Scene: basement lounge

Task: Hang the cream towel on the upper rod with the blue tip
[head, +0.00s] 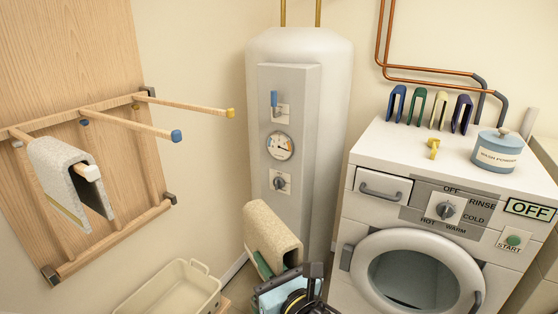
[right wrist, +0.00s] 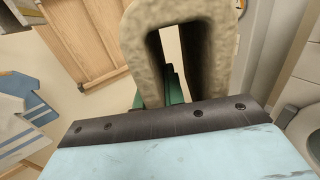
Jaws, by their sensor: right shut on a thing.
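The cream towel (head: 270,232) is folded over into an upside-down U, with green at its lower edge. It also shows in the right wrist view (right wrist: 188,18), with its open fold facing the camera. My right gripper (head: 300,277) is shut on the towel's lower part and holds it in front of the white tank. The rod with the blue tip (head: 176,136) sticks out from the wooden rack at the upper left and is bare. The towel is below and to the right of this tip, apart from it. My left gripper is out of view.
A grey-white towel (head: 62,170) hangs on the neighbouring white-tipped rod; the yellow-tipped rod (head: 230,113) is bare. A cream tub (head: 207,284) stands below. The white tank (head: 333,100) and washing machine (head: 360,228) stand behind and right. Striped cloths (right wrist: 25,125) show in the wrist view.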

